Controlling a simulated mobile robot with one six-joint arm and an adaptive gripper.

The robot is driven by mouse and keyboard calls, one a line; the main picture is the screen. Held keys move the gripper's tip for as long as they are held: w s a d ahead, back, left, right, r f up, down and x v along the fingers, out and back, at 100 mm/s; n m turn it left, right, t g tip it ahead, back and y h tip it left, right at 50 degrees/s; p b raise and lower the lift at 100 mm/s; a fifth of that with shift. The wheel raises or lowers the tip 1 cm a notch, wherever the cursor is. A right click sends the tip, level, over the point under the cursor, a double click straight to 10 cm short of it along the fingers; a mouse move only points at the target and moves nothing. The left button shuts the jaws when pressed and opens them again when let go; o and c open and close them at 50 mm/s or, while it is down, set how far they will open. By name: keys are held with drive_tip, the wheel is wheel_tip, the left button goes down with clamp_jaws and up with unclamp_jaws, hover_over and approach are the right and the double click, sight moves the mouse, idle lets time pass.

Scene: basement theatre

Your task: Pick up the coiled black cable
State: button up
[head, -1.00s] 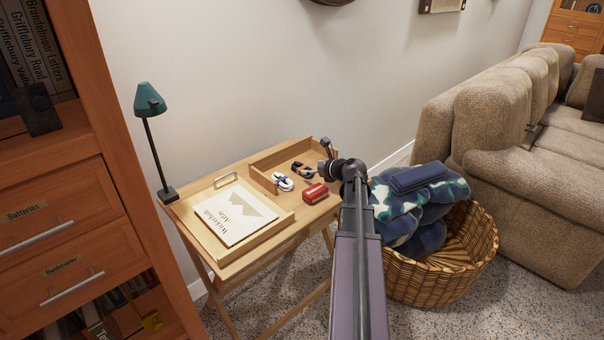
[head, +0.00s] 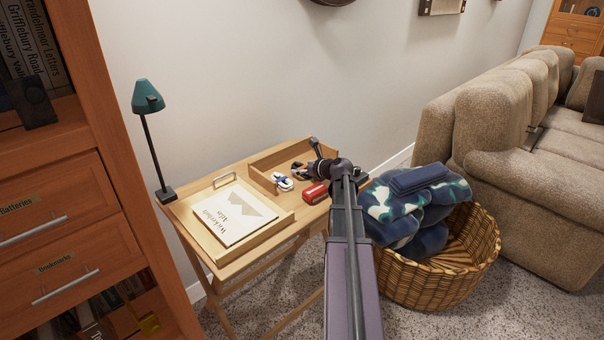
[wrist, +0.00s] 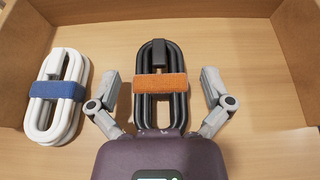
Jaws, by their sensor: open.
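The coiled black cable (wrist: 161,103), bound with an orange band (wrist: 161,87), lies on the wooden surface inside the tray in the wrist view. My gripper (wrist: 161,84) is open, with one finger on each side of the cable; I see nothing held. In the head view my gripper (head: 308,165) is low over the tray at the back right of the small table, and the cable is mostly hidden by it there.
A coiled white cable (wrist: 58,112) with a blue band lies left of the black one. A red object (head: 315,193) sits at the tray's front. Tray walls (wrist: 298,40) stand close on both sides. A basket (head: 440,275) of blankets is right of the table.

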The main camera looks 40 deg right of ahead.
sight(302, 167)
idle(0.5)
drive_tip(key=c, duration=1.2)
drive_tip(key=shift+r, duration=0.15)
wheel_tip(302, 167, up, 10)
drive_tip(key=p, duration=1)
